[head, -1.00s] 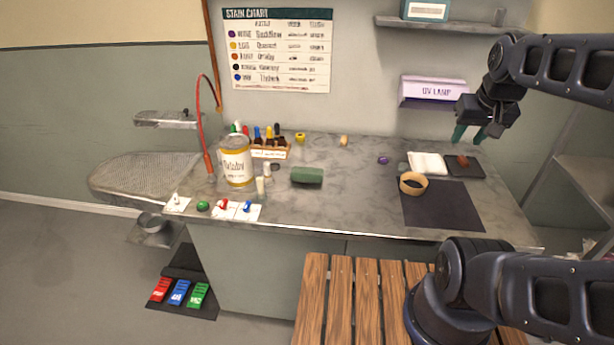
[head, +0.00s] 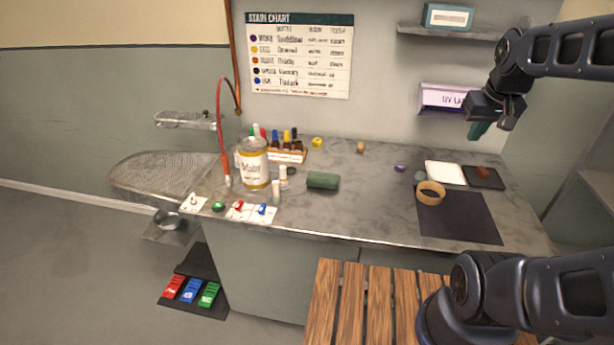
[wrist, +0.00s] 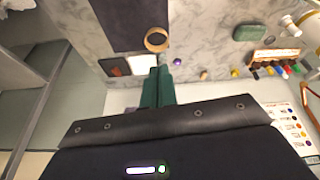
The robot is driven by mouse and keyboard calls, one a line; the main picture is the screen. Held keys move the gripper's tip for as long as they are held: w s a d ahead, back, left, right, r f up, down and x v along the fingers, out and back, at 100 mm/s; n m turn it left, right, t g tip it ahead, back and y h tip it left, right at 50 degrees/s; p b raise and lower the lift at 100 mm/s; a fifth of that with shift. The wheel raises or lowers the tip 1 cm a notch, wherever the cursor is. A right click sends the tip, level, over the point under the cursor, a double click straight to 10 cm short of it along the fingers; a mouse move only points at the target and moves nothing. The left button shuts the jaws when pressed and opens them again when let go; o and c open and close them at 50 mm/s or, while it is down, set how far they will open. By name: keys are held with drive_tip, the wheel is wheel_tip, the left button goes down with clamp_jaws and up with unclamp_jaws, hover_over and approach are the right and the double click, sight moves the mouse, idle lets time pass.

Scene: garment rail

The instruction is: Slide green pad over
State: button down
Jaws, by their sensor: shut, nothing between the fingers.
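A dark green, rounded pad-like block (head: 323,181) lies on the middle of the grey marble worktop (head: 345,215); it also shows at the upper right of the wrist view (wrist: 249,32). A bright green pedal-like pad (head: 209,294) is on a dark floor plate, beside a blue one (head: 192,290) and a red one (head: 174,287). My gripper (head: 477,131) has green fingers, shut and empty, raised above the right back of the worktop. In the wrist view the fingers (wrist: 158,88) are together, well apart from the green block.
A tan ring (head: 431,193) sits at a black mat's (head: 460,222) edge. A white cloth (head: 445,173) and a dark tray (head: 484,178) lie behind. A labelled can (head: 254,165), a bottle rack (head: 288,156) and small vials stand left of the green block. Worktop between block and mat is clear.

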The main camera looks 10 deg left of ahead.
drive_tip(key=w+a+n+g, duration=0.1)
drive_tip(key=w+a+n, duration=0.4)
drive_tip(key=w+a, duration=0.6)
drive_tip(key=n+g, duration=0.1)
drive_tip(key=n, duration=0.3)
hover_over(357, 189)
drive_tip(key=s+d, duration=0.2)
drive_tip(key=d, duration=0.2)
wheel_tip(357, 189, down, 5)
drive_tip(key=w+a+f+n+g, duration=0.1)
drive_tip(key=a+f+n, duration=0.1)
drive_tip(key=a+f, duration=0.6)
drive_tip(key=a+f+n, duration=0.3)
drive_tip(key=a+f, duration=0.2)
drive_tip(key=a, duration=0.6)
drive_tip(key=w+a+f+n+g, duration=0.1)
drive_tip(key=a+f+n, duration=0.1)
drive_tip(key=a+f, duration=0.6)
drive_tip(key=f, duration=0.2)
drive_tip(key=a+f, duration=0.1)
drive_tip(key=f, duration=0.5)
drive_tip(key=shift+w+a, duration=0.1)
drive_tip(key=shift+a, duration=0.15)
drive_tip(key=shift+d+r, duration=0.2)
drive_tip(key=shift+d, duration=1.8)
drive_tip(key=d, duration=2)
drive_tip(key=shift+d, duration=0.2)
